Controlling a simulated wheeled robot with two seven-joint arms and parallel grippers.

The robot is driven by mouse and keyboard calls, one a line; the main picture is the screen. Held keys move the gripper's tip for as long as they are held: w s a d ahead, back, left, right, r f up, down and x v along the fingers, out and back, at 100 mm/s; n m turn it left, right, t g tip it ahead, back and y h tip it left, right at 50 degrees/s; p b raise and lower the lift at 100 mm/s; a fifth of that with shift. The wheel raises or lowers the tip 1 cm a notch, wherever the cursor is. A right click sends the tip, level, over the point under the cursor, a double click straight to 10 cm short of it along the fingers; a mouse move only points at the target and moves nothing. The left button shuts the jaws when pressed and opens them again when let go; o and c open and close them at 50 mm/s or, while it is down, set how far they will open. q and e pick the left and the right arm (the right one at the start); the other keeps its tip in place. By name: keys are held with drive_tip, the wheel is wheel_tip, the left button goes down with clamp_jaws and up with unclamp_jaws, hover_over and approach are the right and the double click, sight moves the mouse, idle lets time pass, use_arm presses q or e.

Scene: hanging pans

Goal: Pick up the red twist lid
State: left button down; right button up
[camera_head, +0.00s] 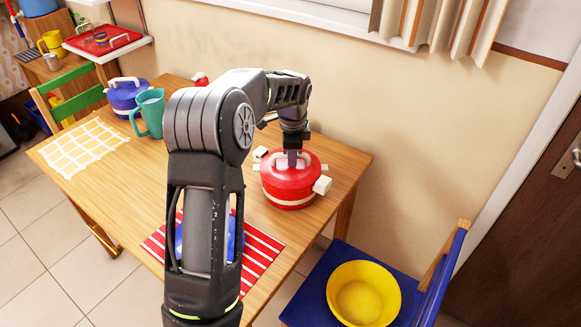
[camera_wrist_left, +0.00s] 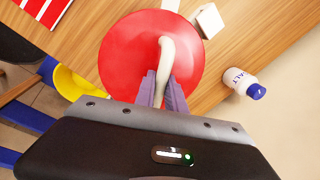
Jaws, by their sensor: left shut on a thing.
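The red twist lid (camera_head: 279,176) is round with a cream handle on top. It sits on the red pot, whose white side handle (camera_head: 322,185) sticks out at the right in the head view. My left gripper (camera_head: 293,158) reaches down from above onto the lid. In the left wrist view the red lid (camera_wrist_left: 125,60) fills the middle, and the purple fingers of my left gripper (camera_wrist_left: 164,84) are shut around its cream handle (camera_wrist_left: 167,52). No gap between lid and pot can be made out. My right gripper is not in view.
The wooden table (camera_head: 95,185) also holds a teal mug (camera_head: 151,113), a blue pot (camera_head: 122,97) and a red striped mat (camera_head: 262,250). A yellow bowl (camera_head: 363,294) rests on a blue chair at the right.

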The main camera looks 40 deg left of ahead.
use_arm(q)
drive_tip(key=shift+r, duration=0.1)
wheel_tip(320, 180, up, 10)
drive_tip(key=shift+f+b, duration=0.1)
drive_tip(key=shift+b, duration=0.3)
idle(0.6)
